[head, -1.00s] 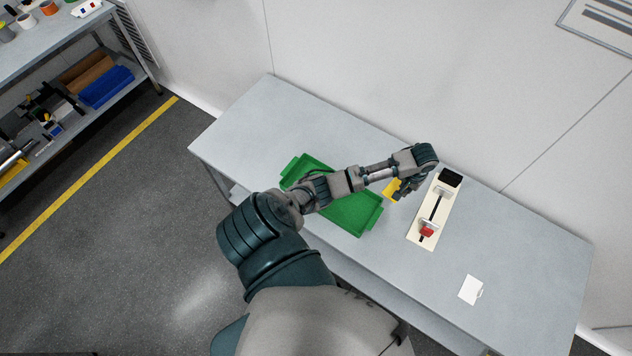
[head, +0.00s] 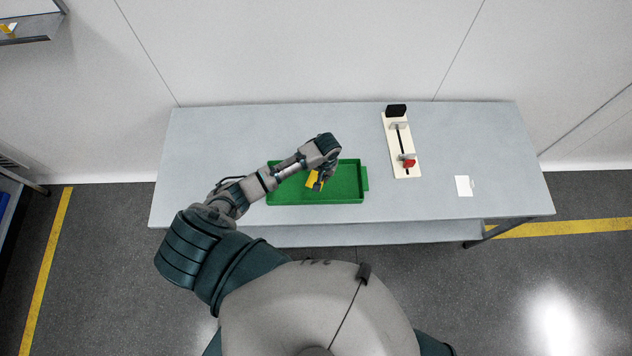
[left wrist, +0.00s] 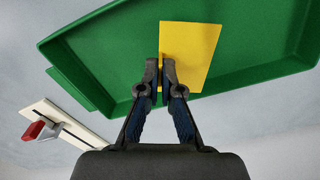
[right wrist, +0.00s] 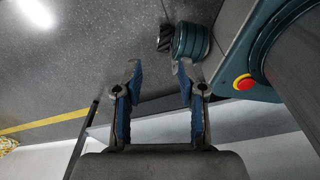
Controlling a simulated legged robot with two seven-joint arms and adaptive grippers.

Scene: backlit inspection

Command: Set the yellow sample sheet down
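The yellow sample sheet (head: 313,180) is over the green tray (head: 345,196) in the head view. My left gripper (head: 321,182) is at the sheet's edge. In the left wrist view the fingers of that gripper (left wrist: 165,88) are closed together on the near edge of the yellow sheet (left wrist: 190,55), with the green tray (left wrist: 120,65) behind it. I cannot tell whether the sheet touches the tray floor. My right gripper (right wrist: 157,75) shows in the right wrist view, open and empty, with its fingers wide apart above the floor.
A cream stand (head: 401,150) with a black block and a red part stands on the grey table (head: 230,140), right of the tray. A small white card (head: 464,186) lies farther right. The table's left part is clear. A wall rises behind.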

